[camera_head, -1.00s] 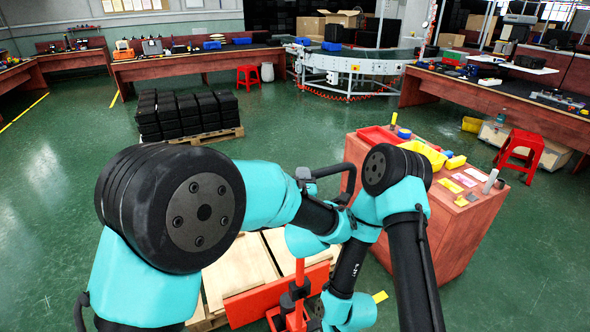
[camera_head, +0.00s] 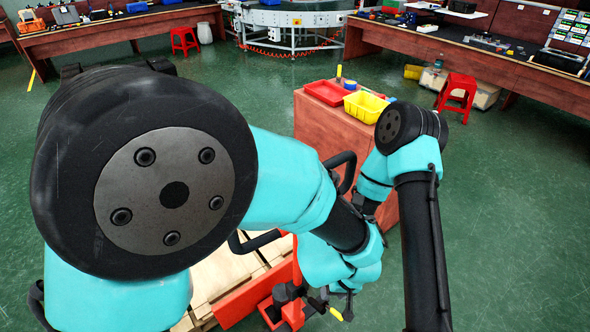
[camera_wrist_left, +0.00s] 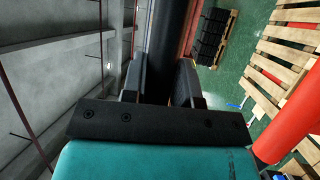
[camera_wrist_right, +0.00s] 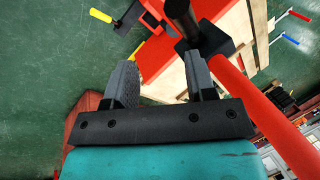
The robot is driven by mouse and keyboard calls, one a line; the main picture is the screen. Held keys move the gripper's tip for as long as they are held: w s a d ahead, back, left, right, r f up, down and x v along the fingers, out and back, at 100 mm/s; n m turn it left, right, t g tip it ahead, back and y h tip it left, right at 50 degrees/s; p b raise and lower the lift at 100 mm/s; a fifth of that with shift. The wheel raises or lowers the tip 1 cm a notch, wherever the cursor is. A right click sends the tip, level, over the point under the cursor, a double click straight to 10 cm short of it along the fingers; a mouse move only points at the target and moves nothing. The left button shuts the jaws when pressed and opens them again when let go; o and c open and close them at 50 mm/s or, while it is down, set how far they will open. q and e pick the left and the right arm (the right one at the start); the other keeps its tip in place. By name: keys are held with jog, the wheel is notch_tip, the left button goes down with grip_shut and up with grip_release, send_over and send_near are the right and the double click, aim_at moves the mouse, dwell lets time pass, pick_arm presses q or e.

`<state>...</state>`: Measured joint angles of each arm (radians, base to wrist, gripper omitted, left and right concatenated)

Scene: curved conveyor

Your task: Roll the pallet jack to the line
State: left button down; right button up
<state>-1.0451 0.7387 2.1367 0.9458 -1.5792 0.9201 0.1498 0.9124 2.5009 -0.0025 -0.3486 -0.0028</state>
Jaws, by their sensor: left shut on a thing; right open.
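The red pallet jack (camera_head: 244,300) shows low in the head view, partly hidden by my arms, with pale boards (camera_head: 212,275) beside it. In the left wrist view my left gripper (camera_wrist_left: 160,72) is shut on a black handle bar (camera_wrist_left: 167,40); a red post (camera_wrist_left: 293,120) stands to the right. The head view hides this grip. In the right wrist view my right gripper (camera_wrist_right: 162,70) is open and empty. A black handle piece (camera_wrist_right: 183,18) and the red post (camera_wrist_right: 262,108) are close by its right finger; I cannot tell whether they touch.
A red-brown cabinet (camera_head: 335,140) with a red tray (camera_head: 326,92) and a yellow bin (camera_head: 366,105) stands right of the jack. A red stool (camera_head: 457,96) is farther right. The curved conveyor (camera_head: 290,20) is at the back. Green floor (camera_head: 270,92) lies open before it.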

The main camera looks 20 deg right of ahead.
pick_arm(q)
jog(key=shift+s+a+r, duration=0.1)
jog(key=c, duration=0.9)
grip_release()
jog(key=shift+s+f, duration=0.3)
jog(key=shift+s, duration=1.05)
jog(key=shift+s+f, duration=0.25)
jog(key=shift+s, duration=1.1)
jog(key=shift+s+f, duration=0.3)
jog(key=shift+s, duration=1.05)
jog(key=shift+w, duration=0.1)
jog(key=shift+w+r, duration=0.25)
jog(key=shift+w, duration=1.05)
jog(key=shift+w+r, duration=0.3)
jog(key=shift+w, duration=1.05)
jog(key=shift+w+r, duration=0.25)
jog(key=shift+w, duration=1.05)
